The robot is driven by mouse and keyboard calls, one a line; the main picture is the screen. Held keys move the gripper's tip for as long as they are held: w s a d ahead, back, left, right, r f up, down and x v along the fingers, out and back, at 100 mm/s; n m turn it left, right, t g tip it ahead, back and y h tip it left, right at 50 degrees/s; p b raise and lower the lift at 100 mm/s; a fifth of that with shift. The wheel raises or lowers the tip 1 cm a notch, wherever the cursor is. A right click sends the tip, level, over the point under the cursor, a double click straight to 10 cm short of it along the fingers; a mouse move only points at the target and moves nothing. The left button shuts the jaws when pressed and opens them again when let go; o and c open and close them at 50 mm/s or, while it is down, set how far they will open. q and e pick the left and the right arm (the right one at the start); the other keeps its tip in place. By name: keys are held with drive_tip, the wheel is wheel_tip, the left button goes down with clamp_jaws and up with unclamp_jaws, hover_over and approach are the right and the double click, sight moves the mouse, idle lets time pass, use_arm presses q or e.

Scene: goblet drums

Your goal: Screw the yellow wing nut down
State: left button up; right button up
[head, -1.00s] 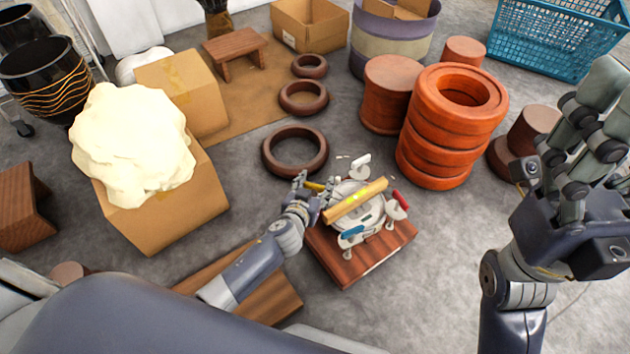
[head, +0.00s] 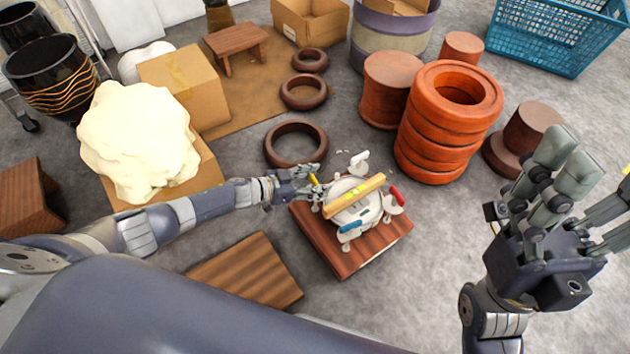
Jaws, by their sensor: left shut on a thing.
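A white round fixture (head: 368,208) sits on a reddish-brown wooden board (head: 345,262) on the floor. Wing nuts stand around its rim: a yellow one (head: 314,179), a red one (head: 397,195), a blue one (head: 350,227) and a white one (head: 359,160). A yellow spirit level (head: 355,197) lies across its top. My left gripper (head: 306,181) reaches in from the left and is shut on the yellow wing nut, partly hiding it. My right gripper (head: 565,185) is raised at the right with its fingers spread, open and empty, away from the fixture.
Dark brown rings (head: 291,163) lie just behind the board. A stack of orange rings (head: 428,160) stands behind right. A cardboard box (head: 205,170) bearing a cream lump (head: 140,140) is at left. A striped wooden plank (head: 255,280) lies in front. Grey floor right of the board is clear.

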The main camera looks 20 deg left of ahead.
use_arm(q)
drive_tip(key=shift+m+g, duration=0.3)
idle(0.4)
drive_tip(key=o, duration=1.1)
drive_tip(key=v, duration=1.2)
drive_tip(key=shift+a+f, duration=0.1)
drive_tip(key=shift+f, duration=0.05)
drive_tip(key=shift+w, duration=0.1)
